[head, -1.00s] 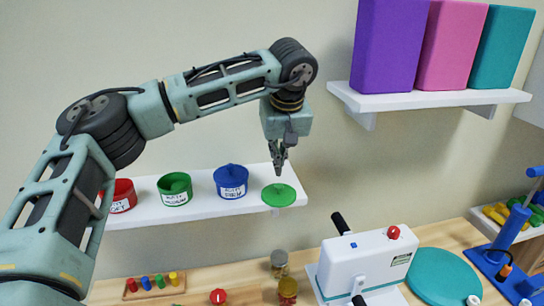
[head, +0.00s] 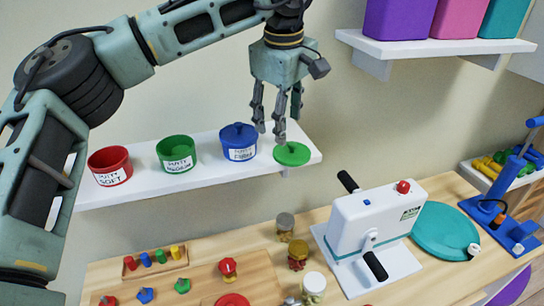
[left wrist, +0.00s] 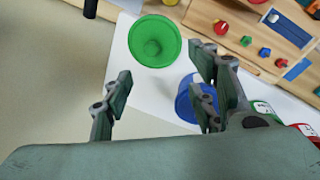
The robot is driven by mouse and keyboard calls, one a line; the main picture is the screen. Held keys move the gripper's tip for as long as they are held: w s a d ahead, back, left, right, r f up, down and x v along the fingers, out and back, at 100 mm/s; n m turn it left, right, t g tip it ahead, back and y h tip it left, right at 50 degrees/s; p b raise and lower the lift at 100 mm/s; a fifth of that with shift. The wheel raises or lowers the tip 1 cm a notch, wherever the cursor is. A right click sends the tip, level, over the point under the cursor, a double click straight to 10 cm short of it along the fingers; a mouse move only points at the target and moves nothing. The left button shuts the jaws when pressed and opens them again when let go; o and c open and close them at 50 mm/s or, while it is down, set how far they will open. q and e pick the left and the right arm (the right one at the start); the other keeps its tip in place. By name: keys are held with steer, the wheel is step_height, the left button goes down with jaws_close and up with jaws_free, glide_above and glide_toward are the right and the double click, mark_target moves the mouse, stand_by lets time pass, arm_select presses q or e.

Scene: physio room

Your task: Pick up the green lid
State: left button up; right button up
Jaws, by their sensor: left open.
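The green lid (head: 292,154) is a round disc with a small knob, lying flat near the right end of the white wall shelf. It also shows in the left wrist view (left wrist: 154,41), at the top, beyond my fingers. My left gripper (head: 274,127) is open and empty, fingers pointing down, just above and slightly left of the lid in the head view. In the left wrist view my fingers (left wrist: 163,82) are spread apart with the lid not between them. My right gripper is not in view.
On the shelf (head: 215,172), left of the lid, stand a blue lidded tub (head: 238,142), a green tub (head: 177,153) and a red tub (head: 110,165). Below is a wooden table with jars (head: 298,254), a white device (head: 372,225) and pegs. A higher shelf (head: 430,47) holds coloured blocks.

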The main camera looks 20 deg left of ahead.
mark_target(290, 146)
arm_select(q)
steer(key=o, duration=0.4)
steer(key=shift+d+f+p, duration=0.75)
steer(key=shift+d+f, duration=0.35)
steer(key=shift+f, duration=0.05)
steer(key=shift+o, duration=0.2)
steer(key=f, duration=0.1)
steer(key=f+p, duration=0.1)
steer(key=f, duration=0.1)
steer(key=shift+w+a+f+p, duration=0.2)
steer(key=shift+a+f+p, duration=0.05)
steer(key=shift+f+p, duration=0.15)
steer(key=shift+a+f, duration=0.1)
steer(key=shift+f, duration=0.25)
steer(key=shift+c, duration=0.3)
steer(key=c, duration=1.2)
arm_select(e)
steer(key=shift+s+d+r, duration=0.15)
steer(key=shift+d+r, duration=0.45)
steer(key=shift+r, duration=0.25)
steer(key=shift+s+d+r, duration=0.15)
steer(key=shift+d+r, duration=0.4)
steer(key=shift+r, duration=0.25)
arm_select(q)
steer(key=shift+o, duration=0.2)
